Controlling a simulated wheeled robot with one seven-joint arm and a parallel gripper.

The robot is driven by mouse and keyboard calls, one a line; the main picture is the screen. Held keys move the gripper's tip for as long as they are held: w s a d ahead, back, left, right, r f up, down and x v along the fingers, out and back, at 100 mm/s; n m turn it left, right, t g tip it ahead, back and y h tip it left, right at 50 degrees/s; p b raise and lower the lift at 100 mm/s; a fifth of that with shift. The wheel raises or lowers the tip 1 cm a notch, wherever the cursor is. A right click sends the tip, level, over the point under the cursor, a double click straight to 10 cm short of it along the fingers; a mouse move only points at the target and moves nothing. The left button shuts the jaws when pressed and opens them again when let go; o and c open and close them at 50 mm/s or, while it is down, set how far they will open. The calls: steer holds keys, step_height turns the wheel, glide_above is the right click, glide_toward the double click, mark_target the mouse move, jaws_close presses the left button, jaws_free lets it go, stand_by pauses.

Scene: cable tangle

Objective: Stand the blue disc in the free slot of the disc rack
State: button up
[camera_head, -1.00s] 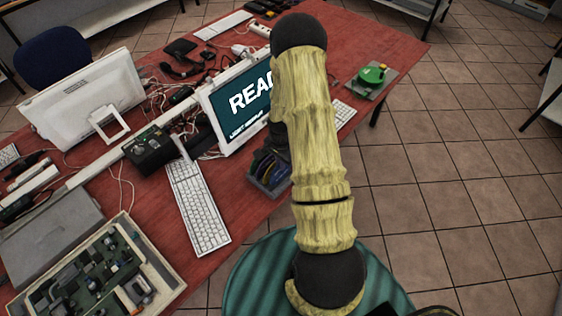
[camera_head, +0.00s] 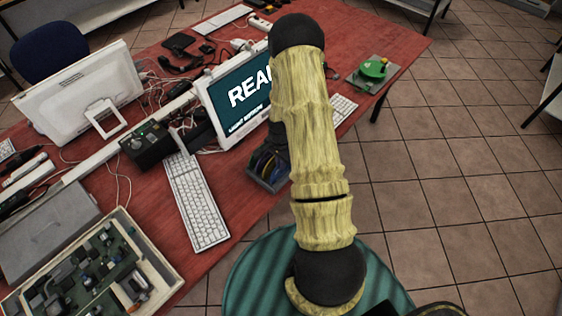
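A small dark grey disc rack (camera_head: 266,184) stands near the front edge of the red table, just left of my arm. Several discs stand in it close together, and blue (camera_head: 259,166) and yellow edges show among them. I cannot tell which one is the task's blue disc, nor where the free slot is. My arm crosses the middle of the view and covers the right side of the rack. A dark part at the arm's far end shows just above the rack. My gripper's fingers are hidden, so what they hold cannot be seen.
A white screen (camera_head: 233,97) stands behind the rack, with a white keyboard (camera_head: 197,203) to its left. A green round object (camera_head: 373,68) sits on a grey plate at the right. An open tray of circuit boards (camera_head: 171,268) lies front left. Cables clutter the back.

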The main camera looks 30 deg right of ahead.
steer(key=o, duration=0.4)
step_height(320, 180, up, 18)
steer(key=b, duration=0.3)
steer(key=shift+f, duration=0.25)
stand_by(1.0)
steer(key=s+a+r+n+t, duration=0.1)
steer(key=s+a+r+n, duration=0.1)
steer(key=s+a+n, duration=0.2)
steer(key=s+a+r+n, duration=0.2)
steer(key=s+a+n, duration=0.2)
steer(key=a+n, duration=0.1)
steer(key=s+a+r+n+t, duration=0.1)
steer(key=s+a+r+n, duration=0.2)
steer(key=s+a+n, duration=0.1)
steer(key=shift+s+a+n+t, duration=0.25)
steer(key=shift+a+n+t, duration=0.05)
steer(key=shift+n, duration=0.2)
